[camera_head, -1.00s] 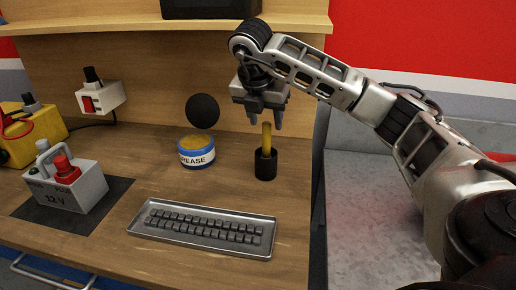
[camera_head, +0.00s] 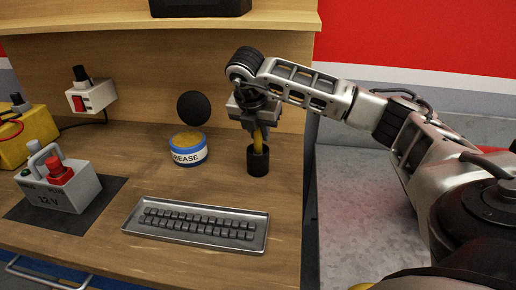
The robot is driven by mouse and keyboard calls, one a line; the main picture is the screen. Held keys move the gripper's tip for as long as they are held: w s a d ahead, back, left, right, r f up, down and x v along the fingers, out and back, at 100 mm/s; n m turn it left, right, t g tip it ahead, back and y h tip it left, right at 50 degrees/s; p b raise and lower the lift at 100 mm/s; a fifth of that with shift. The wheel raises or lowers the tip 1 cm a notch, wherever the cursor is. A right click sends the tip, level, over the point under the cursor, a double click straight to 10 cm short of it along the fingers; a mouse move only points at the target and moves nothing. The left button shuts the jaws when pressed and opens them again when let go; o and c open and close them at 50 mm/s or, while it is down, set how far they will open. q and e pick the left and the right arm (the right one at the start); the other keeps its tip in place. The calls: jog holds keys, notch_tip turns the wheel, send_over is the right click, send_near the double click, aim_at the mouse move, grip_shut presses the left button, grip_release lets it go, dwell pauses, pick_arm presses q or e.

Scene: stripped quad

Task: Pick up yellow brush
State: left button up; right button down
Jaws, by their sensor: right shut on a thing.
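The yellow brush (camera_head: 258,143) stands upright in a small black cup (camera_head: 258,162) on the wooden bench. Its lower part is hidden inside the cup. My right gripper (camera_head: 256,126) points down from above and is shut on the upper part of the brush. The fingers hide the top of the brush handle. My left gripper is not in view.
A blue-and-white grease tin (camera_head: 188,149) with a black ball (camera_head: 194,108) above it stands left of the cup. A metal tray (camera_head: 197,224) of small dark blocks lies in front. A 12 V box (camera_head: 60,188) sits on a dark mat at left. A shelf (camera_head: 120,18) runs above.

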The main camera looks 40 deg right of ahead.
jog(key=shift+s+a+r+b, duration=0.1)
jog(key=shift+a+r+b, duration=0.1)
jog(key=shift+r+b, duration=0.2)
jog(key=r, duration=0.6)
jog(key=shift+s+a+r, duration=0.2)
jog(key=shift+s+a, duration=0.05)
jog(key=shift+a, duration=0.1)
pick_arm(q)
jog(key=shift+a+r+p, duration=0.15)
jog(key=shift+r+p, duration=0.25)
jog(key=shift+p, duration=0.85)
pick_arm(e)
jog(key=s+a, duration=1.1)
jog(key=a, duration=0.3)
jog(key=shift+s+a, duration=0.3)
jog(key=shift+s, duration=0.1)
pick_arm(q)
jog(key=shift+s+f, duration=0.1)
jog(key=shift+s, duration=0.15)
pick_arm(e)
jog(key=shift+f, duration=0.1)
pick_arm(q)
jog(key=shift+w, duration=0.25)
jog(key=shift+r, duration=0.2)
